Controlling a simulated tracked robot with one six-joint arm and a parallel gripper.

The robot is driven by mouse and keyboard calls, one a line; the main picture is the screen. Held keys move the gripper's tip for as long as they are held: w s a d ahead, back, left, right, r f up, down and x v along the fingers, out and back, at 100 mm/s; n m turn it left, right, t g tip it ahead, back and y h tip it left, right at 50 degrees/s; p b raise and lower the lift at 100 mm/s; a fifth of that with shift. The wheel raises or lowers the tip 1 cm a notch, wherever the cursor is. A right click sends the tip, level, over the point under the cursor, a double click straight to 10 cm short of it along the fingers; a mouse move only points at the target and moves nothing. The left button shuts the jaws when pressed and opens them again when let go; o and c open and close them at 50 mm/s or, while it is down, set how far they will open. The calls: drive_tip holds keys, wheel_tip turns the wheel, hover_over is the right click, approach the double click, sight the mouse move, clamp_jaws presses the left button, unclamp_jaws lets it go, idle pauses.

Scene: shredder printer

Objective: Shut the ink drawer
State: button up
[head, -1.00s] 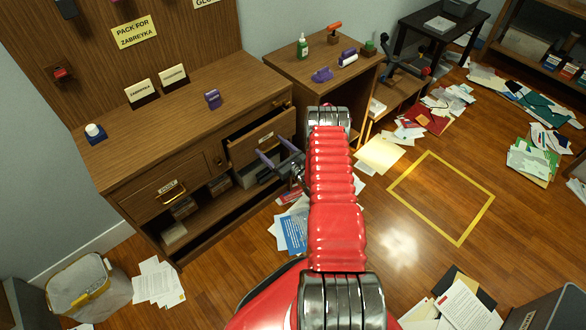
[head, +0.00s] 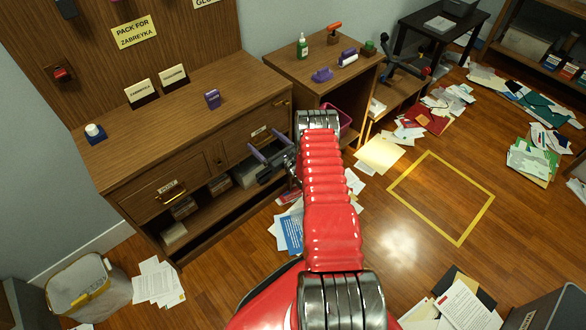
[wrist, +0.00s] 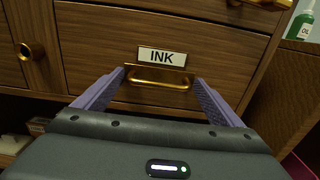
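The ink drawer (head: 236,151) is the right-hand wooden drawer of the long cabinet, and its front looks flush with the cabinet in the head view. In the wrist view the drawer front (wrist: 222,55) fills the middle, with a white INK label (wrist: 162,57) above a brass handle (wrist: 160,79). My gripper (head: 263,146) is in front of the drawer. In the wrist view its two purple fingers (wrist: 160,76) are spread apart, one on each side of the handle. The fingertips are at or very close to the drawer front; I cannot tell whether they touch.
Another drawer (head: 165,188) with a brass handle is at the left of the cabinet. Open shelves (head: 210,213) lie below. A lower cabinet (head: 300,80) with a green bottle (head: 302,46) stands to the right. Papers (head: 290,232) lie on the floor near my arm.

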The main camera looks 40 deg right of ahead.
drive_tip(key=shift+o, duration=1)
drive_tip(key=s, duration=0.6)
idle(0.5)
